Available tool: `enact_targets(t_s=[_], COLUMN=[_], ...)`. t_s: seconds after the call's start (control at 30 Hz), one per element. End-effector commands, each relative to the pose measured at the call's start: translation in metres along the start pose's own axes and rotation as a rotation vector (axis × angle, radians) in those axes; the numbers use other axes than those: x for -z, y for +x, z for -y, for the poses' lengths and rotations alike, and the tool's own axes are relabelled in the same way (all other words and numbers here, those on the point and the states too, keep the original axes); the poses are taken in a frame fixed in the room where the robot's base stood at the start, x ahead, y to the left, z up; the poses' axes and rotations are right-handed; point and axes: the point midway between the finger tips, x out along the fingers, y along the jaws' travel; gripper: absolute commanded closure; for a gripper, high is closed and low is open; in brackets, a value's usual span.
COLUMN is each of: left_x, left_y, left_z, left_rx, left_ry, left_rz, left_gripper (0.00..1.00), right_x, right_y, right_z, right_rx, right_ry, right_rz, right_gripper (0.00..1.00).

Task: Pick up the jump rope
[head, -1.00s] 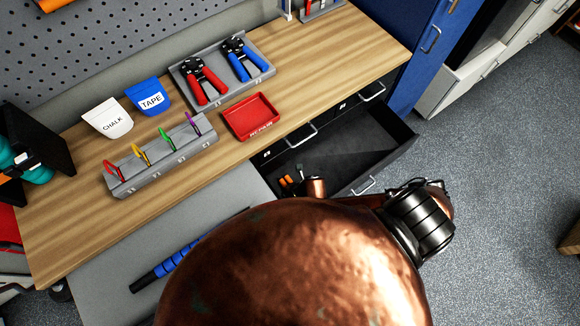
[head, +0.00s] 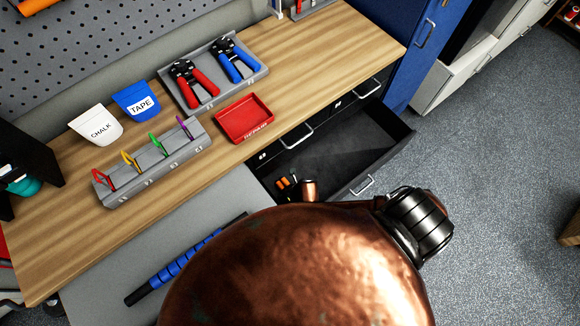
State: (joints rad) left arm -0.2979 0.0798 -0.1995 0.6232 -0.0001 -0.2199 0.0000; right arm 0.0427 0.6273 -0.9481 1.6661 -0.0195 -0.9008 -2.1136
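Small orange-and-black pieces (head: 286,183) lie in the open drawer (head: 345,150) under the bench; they may be the jump rope's handles. They are small and partly hidden behind a copper-coloured shape, so I cannot be certain, and no cord is clear. This large copper shape, which seems to be part of my own body or arm, covers the bottom middle and hides the drawer's near left part. Neither of my grippers can be made out.
The wooden bench (head: 60,240) holds chalk and tape pouches, a grey rack of coloured clips (head: 150,165), a red tray (head: 244,118), and red and blue hand grips in a grey tray. A blue-and-black stick (head: 175,265) lies on a lower grey surface.

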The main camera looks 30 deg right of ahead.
Motion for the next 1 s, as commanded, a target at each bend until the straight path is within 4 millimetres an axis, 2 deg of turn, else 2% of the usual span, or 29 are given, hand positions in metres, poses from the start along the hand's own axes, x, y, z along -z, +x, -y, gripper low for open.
enact_targets(t_s=[0.07,0.53,0.83,1.0], left_x=[-0.001,-0.004,-0.004,-0.002], left_y=[0.0,0.0,-0.001,-0.008], left_z=[0.0,0.0,0.0,0.0], left_rx=[0.0,0.0,0.0,0.0], left_ry=[0.0,0.0,0.0,0.0], left_rz=[0.002,0.006,0.006,0.002], left_gripper=[0.3,0.3,0.3,0.3], right_x=[0.0,0.0,-0.001,-0.008], right_y=[0.0,0.0,-0.002,-0.014], right_z=[0.0,0.0,0.001,0.005], right_rx=[0.0,0.001,0.001,0.0], right_ry=[0.0,0.0,-0.001,-0.002], right_rz=[0.0,0.0,0.001,0.004], right_gripper=[0.5,0.82,0.82,0.82])
